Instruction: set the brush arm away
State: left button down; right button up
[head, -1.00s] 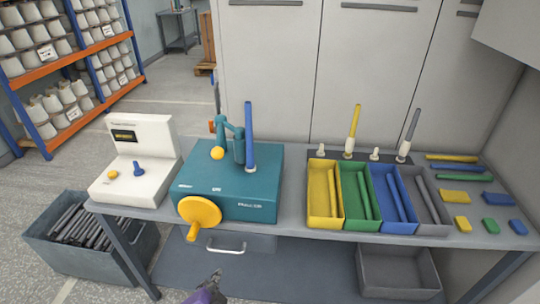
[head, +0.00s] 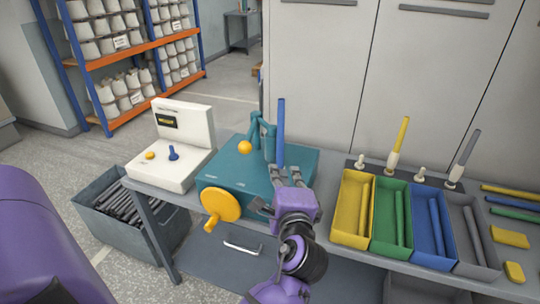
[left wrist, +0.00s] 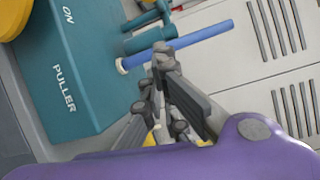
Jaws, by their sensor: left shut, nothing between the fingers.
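The teal puller machine (head: 225,181) stands on the bench, with a yellow crank wheel (head: 220,204) on its front. A teal jointed arm (head: 256,130), seemingly the brush arm, rises from its top and ends in a yellow ball (head: 245,147). A blue tube (head: 281,128) stands upright just right of it. My left gripper (head: 279,172) is shut and empty, in front of the tube's lower part and over the machine's right side. In the left wrist view the fingertips (left wrist: 155,72) overlap the blue tube (left wrist: 205,41); contact cannot be told. My right gripper is out of view.
A white control box (head: 172,155) stands left of the machine. Yellow (head: 350,226), green, blue and grey trays stand to the right, with tubes on pegs behind them. A dark bin of rods (head: 100,205) is on the floor at left. Cabinets close off the back.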

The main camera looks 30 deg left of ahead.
pick_arm(q)
jog(key=shift+w, duration=0.15)
jog(key=p+x, duration=0.1)
jog(key=x, duration=0.8)
jog(key=shift+a+r, duration=0.1)
jog(key=shift+r, duration=0.05)
jog(key=s+a, duration=0.1)
jog(key=s+a+p, duration=0.1)
jog(key=shift+s+a+r, duration=0.2)
jog(key=shift+s+a, duration=0.05)
jog(key=shift+s, duration=0.1)
